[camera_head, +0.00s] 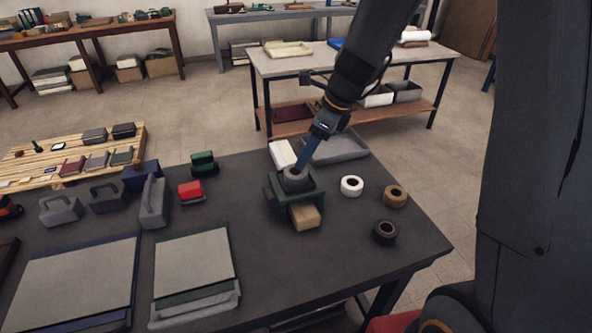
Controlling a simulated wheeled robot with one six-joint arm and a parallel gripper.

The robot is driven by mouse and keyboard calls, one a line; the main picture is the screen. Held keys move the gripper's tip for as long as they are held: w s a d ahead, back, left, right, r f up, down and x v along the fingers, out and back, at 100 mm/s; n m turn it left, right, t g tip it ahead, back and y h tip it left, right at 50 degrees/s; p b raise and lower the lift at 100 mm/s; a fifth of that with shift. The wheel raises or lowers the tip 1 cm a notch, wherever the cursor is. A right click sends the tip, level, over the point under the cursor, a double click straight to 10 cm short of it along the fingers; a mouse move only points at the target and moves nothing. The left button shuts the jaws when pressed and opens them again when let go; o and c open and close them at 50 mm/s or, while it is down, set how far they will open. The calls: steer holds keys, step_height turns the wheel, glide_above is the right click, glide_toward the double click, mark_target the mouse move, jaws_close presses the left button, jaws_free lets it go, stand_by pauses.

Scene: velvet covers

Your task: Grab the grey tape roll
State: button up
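The grey tape roll (294,183) is on top of a dark green box-shaped holder (313,193) on the dark table. My gripper (301,169) reaches down from the upper right, and its blue fingers end at the roll's upper opening. The fingers look closely aligned in this view. I cannot tell whether they grip the roll's wall or only stand in its hole. The far side of the roll is hidden by the fingers.
White (352,186), brown (395,196) and black (385,232) tape rolls lie to the right. A tan block (305,216) is in front of the holder, with a white block (282,153) and grey tray (341,147) behind. Red and green stamps stand left.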

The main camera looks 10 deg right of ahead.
mark_target(296, 171)
steer(key=shift+p+x, duration=0.55)
steer(key=shift+x, duration=3.3)
steer(key=c, duration=0.7)
